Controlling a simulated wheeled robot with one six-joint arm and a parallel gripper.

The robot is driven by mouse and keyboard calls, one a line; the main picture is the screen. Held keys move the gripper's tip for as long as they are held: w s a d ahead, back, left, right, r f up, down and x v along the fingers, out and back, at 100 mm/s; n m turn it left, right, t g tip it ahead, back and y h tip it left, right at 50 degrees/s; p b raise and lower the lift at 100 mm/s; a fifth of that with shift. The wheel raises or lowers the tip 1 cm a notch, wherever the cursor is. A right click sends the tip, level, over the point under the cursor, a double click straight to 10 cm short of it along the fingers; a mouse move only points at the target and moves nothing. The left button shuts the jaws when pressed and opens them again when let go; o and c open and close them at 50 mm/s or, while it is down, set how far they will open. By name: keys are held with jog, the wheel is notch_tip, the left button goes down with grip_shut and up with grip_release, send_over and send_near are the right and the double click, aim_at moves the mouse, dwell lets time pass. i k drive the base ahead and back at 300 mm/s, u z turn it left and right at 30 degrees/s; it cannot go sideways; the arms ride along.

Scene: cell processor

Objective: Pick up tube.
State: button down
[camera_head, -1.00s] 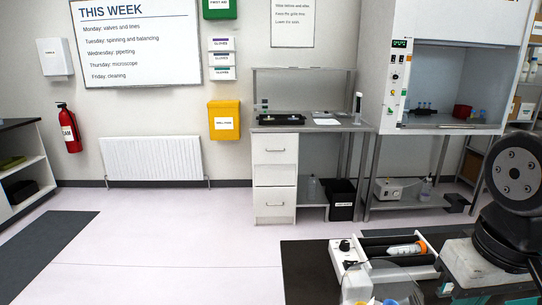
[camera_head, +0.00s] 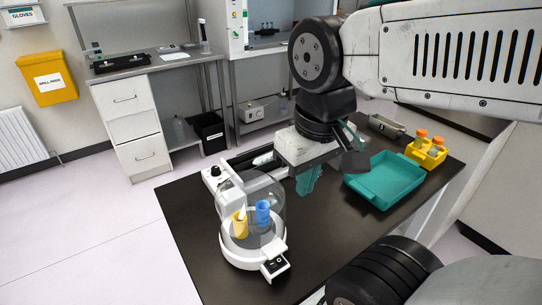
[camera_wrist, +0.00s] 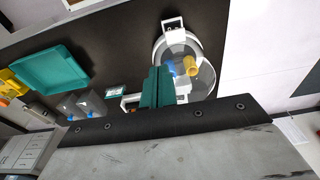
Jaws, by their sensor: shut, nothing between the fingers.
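My gripper (camera_head: 306,186) points down over the dark bench, its teal fingers together and empty; they also show in the wrist view (camera_wrist: 156,88). The roller device (camera_head: 213,178) lies behind and left of the gripper in the head view. A pale tube (camera_head: 264,159) lies on it, its right end hidden behind my gripper. Orange-capped tubes (camera_head: 421,134) stand in a yellow rack (camera_head: 440,157) at the bench's right. A domed white device (camera_head: 240,258) holds a yellow tube-like part (camera_head: 240,226) and a blue one (camera_head: 263,214), left of the gripper.
A teal tray (camera_head: 385,182) lies right of my gripper. The wrist view shows clear bottles (camera_wrist: 92,103) left of the fingers. The bench (camera_head: 183,225) has bare room at front left. The clear dome stands tall near the gripper.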

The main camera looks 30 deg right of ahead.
aim_at(263, 158)
jog(key=k, duration=1)
jog(key=z, duration=1.85)
jog(key=i, duration=0.9)
jog(key=u, duration=1.9)
jog(key=i, duration=0.5)
jog(key=z, duration=0.05)
